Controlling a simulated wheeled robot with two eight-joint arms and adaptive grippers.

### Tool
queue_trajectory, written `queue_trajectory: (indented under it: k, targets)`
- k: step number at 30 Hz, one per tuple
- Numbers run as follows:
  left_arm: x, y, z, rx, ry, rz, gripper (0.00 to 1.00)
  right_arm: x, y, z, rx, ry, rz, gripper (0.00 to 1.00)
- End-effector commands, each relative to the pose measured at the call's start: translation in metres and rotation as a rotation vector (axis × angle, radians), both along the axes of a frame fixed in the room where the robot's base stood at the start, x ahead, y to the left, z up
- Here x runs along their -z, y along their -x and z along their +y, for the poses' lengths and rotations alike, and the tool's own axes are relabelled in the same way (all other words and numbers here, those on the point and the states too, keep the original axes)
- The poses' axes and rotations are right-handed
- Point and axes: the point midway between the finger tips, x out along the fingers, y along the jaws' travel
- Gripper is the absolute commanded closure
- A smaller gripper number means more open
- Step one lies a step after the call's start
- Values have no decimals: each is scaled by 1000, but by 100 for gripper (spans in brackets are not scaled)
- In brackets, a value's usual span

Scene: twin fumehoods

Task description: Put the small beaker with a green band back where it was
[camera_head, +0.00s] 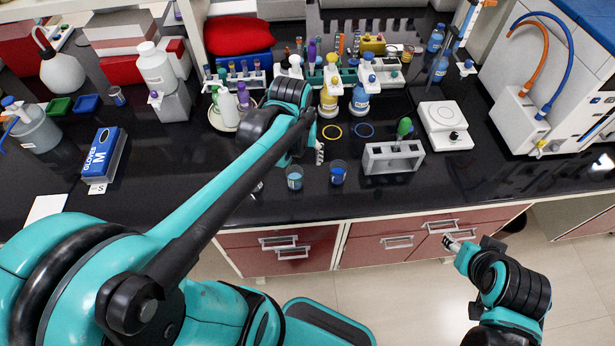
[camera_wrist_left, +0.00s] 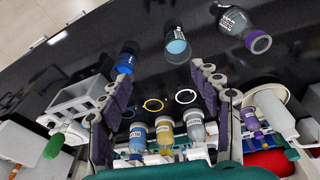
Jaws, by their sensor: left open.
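Two small beakers stand near the bench's front edge. One holds pale teal liquid (camera_head: 294,178) and the other holds blue liquid (camera_head: 338,173). I cannot make out a green band on either. The wrist view shows the teal one (camera_wrist_left: 177,46) just beyond my fingertips and the blue one (camera_wrist_left: 125,62) to its left. My left gripper (camera_wrist_left: 163,74) is open, with nothing seen between its purple-padded fingers. In the head view my forearm partly hides it, just behind the beakers. My right gripper (camera_head: 452,242) hangs in front of the drawers; its fingers are too small to read.
A yellow ring (camera_head: 332,131) and a blue ring (camera_head: 364,130) mark the bench; a white ring (camera_wrist_left: 186,96) shows beside the yellow one. A grey rack (camera_head: 393,157) stands right of the beakers. Capped bottles (camera_head: 329,101) stand behind. A purple-banded flask (camera_wrist_left: 240,28) is near the teal beaker.

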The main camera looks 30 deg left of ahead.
Motion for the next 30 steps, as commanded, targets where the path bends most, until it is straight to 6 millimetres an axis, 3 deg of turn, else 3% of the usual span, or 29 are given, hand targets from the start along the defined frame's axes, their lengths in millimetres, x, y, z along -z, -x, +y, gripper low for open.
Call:
queue_trajectory:
  k: [1,6,12,26,30]
  targets:
    - [-7,15,-12,48,-13,-49,36,0,0,0,0,0,0,52]
    - [-21,47,-41,200,-62,-223,36,0,0,0,0,0,0,52]
    - [-22,71,-60,318,-104,-364,36,0,0,0,0,0,0,52]
    - [-21,76,-65,351,-117,-408,36,1,0,0,0,0,0,52]
    - [-5,76,-65,350,-117,-408,36,17,0,0,0,0,0,52]
